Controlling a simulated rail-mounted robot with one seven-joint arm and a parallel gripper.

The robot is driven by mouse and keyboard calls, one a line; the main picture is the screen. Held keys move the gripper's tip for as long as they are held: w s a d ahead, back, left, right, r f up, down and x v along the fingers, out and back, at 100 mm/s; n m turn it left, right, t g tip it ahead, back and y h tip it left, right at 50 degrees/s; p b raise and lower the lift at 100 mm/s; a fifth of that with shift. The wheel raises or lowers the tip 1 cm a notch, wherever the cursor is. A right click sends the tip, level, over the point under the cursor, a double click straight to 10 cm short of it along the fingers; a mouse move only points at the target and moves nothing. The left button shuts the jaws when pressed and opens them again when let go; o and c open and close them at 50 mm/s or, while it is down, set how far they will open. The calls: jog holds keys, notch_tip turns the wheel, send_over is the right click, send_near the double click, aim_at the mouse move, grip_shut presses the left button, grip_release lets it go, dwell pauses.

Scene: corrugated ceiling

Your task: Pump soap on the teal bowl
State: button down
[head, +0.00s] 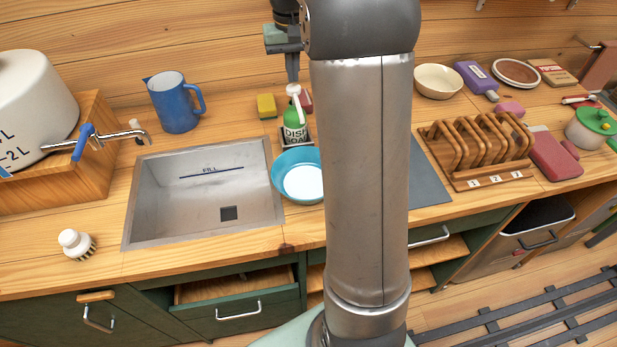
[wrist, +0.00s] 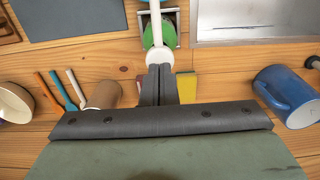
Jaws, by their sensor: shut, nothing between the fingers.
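The green soap bottle (head: 294,124) with a white pump top (head: 293,90) stands upright in a small labelled holder on the counter. The teal bowl (head: 283,165) sits just in front of it, beside the sink; its right side is hidden by my arm. My gripper (head: 292,78) is shut and points down directly over the pump top. In the wrist view the closed fingertips (wrist: 160,68) meet the edge of the white pump head (wrist: 160,57), with the green bottle (wrist: 150,38) behind. I cannot tell whether they touch it.
The sink (head: 190,205) lies left of the bowl. A yellow sponge (head: 266,106) and a blue jug (head: 174,103) stand to the back left. A wooden rack (head: 480,150) and a cream bowl (head: 437,80) are at the right. My arm blocks the middle of the head view.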

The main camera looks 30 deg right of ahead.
aim_at(294, 87)
jog(key=shift+f, duration=0.2)
jog(key=shift+f+b, duration=1)
jog(key=shift+f, duration=0.5)
jog(key=shift+r, duration=0.15)
jog(key=shift+r+p, duration=1.55)
notch_tip(294, 87, up, 6)
jog(key=p, duration=0.5)
